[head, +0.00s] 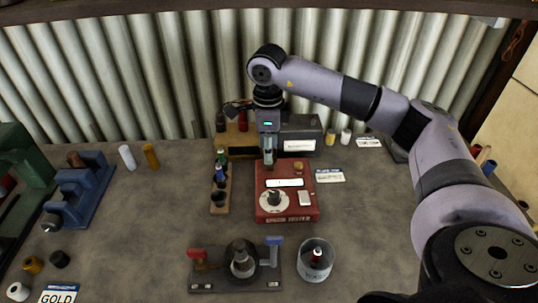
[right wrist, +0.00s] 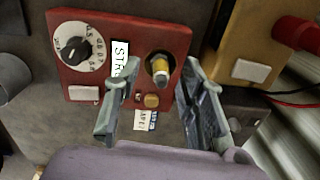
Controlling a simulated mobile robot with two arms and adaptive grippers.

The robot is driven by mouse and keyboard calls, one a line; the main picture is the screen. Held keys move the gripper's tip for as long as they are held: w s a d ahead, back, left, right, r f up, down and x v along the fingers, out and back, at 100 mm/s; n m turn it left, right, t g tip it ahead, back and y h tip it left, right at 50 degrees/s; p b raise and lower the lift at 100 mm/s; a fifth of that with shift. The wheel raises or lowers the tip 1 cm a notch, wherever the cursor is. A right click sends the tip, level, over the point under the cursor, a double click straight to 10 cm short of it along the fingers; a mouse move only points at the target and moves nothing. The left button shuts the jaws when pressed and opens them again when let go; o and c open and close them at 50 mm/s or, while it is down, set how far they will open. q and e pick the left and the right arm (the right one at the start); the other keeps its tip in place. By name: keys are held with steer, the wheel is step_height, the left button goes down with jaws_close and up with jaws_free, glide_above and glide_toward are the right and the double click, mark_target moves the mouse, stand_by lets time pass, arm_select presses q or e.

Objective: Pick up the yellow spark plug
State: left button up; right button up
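The yellow spark plug (right wrist: 161,67) stands in a round dark socket on the red tester box (right wrist: 90,82) in the right wrist view. The same red box (head: 290,210) is at the middle of the bench in the head view, where my gripper hides the plug. My right gripper (head: 268,158) points down over the back left part of the box. In the right wrist view its fingers (right wrist: 158,74) are open, one on each side of the plug, with gaps visible between. I cannot tell how far above the plug they are. My left gripper is not in view.
A wooden rack (head: 220,200) with several plugs stands close left of the box. A wooden box with a red terminal (right wrist: 262,35) and a dark grey box (head: 301,134) stand behind.

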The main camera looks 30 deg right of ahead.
steer(key=shift+w+f, duration=0.1)
steer(key=shift+f, duration=0.6)
jaws_close()
